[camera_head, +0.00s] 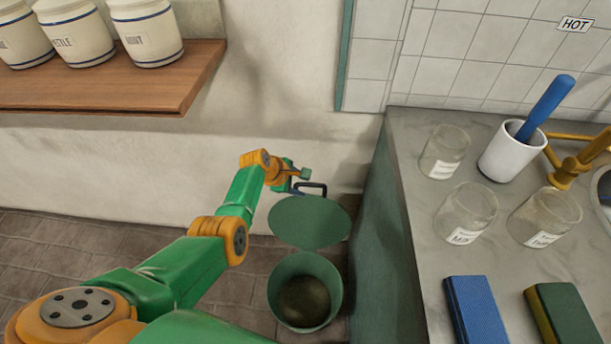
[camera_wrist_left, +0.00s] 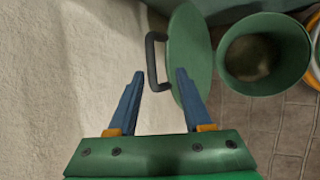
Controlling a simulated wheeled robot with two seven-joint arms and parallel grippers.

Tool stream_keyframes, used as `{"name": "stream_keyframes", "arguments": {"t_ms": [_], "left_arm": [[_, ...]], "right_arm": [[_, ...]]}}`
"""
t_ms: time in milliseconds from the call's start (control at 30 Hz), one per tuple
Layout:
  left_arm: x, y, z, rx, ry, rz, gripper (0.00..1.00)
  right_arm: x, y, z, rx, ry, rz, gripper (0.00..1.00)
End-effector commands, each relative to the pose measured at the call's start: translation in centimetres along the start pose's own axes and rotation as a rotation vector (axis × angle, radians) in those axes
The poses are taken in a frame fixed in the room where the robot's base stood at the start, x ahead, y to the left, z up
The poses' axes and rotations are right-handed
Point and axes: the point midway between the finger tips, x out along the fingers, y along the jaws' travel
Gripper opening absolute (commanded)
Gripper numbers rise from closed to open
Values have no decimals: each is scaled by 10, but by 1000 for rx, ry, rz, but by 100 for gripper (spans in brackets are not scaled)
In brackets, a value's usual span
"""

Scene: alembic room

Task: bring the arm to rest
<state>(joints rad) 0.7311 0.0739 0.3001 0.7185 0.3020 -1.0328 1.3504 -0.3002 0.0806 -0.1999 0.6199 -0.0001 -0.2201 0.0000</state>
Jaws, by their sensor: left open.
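My left gripper (camera_head: 301,176) is at the end of my outstretched left arm, by the wall above a green bin (camera_head: 334,296). The bin's round green lid (camera_head: 308,224) stands raised behind its opening, with a dark handle (camera_head: 314,186) close to the gripper. In the left wrist view the gripper (camera_wrist_left: 160,74) is open, with blue fingers apart. The dark handle (camera_wrist_left: 151,60) appears between the fingertips there, and I cannot tell whether they touch it. The lid (camera_wrist_left: 188,55) is beside the right finger. My right gripper is out of view.
A grey counter (camera_head: 412,190) over a green cabinet (camera_head: 375,250) stands close right of the bin. It holds glass jars (camera_head: 466,212), a white cup (camera_head: 512,155) and sponges (camera_head: 476,308). A wooden shelf (camera_head: 120,90) with crocks juts out at upper left. Floor left of the bin is clear.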

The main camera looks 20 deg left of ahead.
Motion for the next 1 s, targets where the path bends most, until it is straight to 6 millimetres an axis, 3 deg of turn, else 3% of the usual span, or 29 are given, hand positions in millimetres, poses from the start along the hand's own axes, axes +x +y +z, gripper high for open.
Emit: {"name": "stream_keyframes", "arguments": {"t_ms": [467,567,667,767,900,1000], "left_arm": [[-2,-2,-1,4,2,-2,50],[7,-28,-14,97,47,-37,50],[23,-98,-46,368,137,-135,50],[28,-190,-77,746,188,-274,50],[8,-318,-102,1283,127,-459,50],[-17,-392,-106,1599,22,-540,50]], "right_arm": [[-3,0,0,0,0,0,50],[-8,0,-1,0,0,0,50],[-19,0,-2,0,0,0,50],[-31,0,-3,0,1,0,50],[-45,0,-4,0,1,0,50],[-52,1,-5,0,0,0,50]]}}
